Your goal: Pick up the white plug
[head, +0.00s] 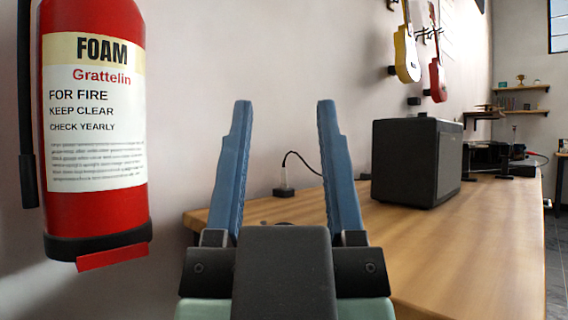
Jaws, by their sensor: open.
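The small white plug (284,192) shows in the head view between my fingers, at the back left of the wooden table, close to the wall. A black cord rises from its top and curves to the right, then passes behind my right finger. My gripper (284,104) is open, with its two blue fingers apart and pointing forward. Nothing is held between them. The plug appears farther away than the fingertips and is not touched by them. A small dark item lies just in front of the plug, partly hidden by my gripper.
A black speaker box (417,161) stands on the wooden table (470,240) to the right. A red fire extinguisher (100,205) hangs close at the left. Guitars (405,55) hang on the wall. The tabletop in front of the speaker is clear.

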